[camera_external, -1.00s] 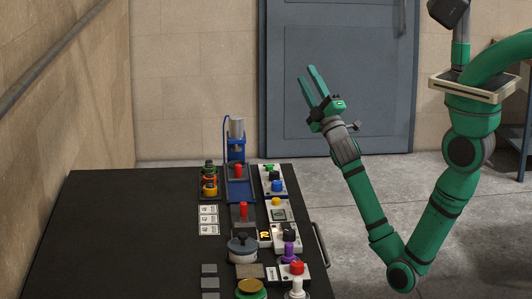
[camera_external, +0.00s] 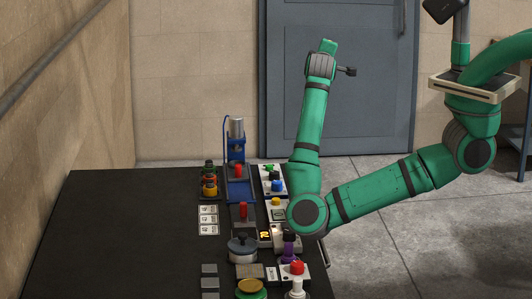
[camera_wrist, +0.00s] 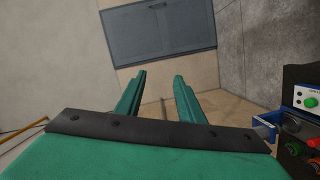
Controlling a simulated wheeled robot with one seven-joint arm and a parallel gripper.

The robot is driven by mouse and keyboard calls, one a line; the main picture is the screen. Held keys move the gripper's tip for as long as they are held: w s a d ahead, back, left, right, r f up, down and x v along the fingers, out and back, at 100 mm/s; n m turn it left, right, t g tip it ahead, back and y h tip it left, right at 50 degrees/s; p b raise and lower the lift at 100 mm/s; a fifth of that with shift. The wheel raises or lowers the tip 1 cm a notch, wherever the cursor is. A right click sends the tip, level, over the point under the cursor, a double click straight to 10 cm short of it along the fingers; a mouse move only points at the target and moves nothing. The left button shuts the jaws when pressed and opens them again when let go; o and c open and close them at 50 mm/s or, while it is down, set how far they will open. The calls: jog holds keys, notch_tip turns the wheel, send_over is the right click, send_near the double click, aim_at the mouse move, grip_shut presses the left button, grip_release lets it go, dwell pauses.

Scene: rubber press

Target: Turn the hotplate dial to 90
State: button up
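My gripper shows in the wrist view (camera_wrist: 159,76) with its two green fingers apart and nothing between them. In the external view it is raised above the bench, and its fingers are mostly hidden behind my wrist. I cannot tell for certain which unit is the hotplate. A small unit with a lit yellow display (camera_external: 264,234) sits near the bench's right side, partly beside my elbow. A round grey vessel with a black top knob (camera_external: 243,247) stands just left of it. No dial reading is legible. My gripper is well away from these units.
The black bench (camera_external: 130,235) is clear on its left half. A blue press (camera_external: 236,150) stands at its far end, beside a panel of coloured buttons (camera_external: 272,180). A purple knob (camera_external: 289,243) and a red button (camera_external: 297,267) are near my elbow.

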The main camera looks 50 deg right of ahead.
jog(key=a+f+n+g+y, duration=0.1)
jog(key=a+f+y, duration=0.3)
jog(key=a+f, duration=0.3)
jog(key=n+g+y, duration=0.8)
jog(key=y, duration=0.2)
send_near(289, 232)
jog(key=shift+m, duration=0.3)
notch_tip(289, 232, down, 9)
jog(key=shift+w+d+r, duration=0.1)
jog(key=shift+d+r, duration=0.1)
jog(key=c, duration=0.8)
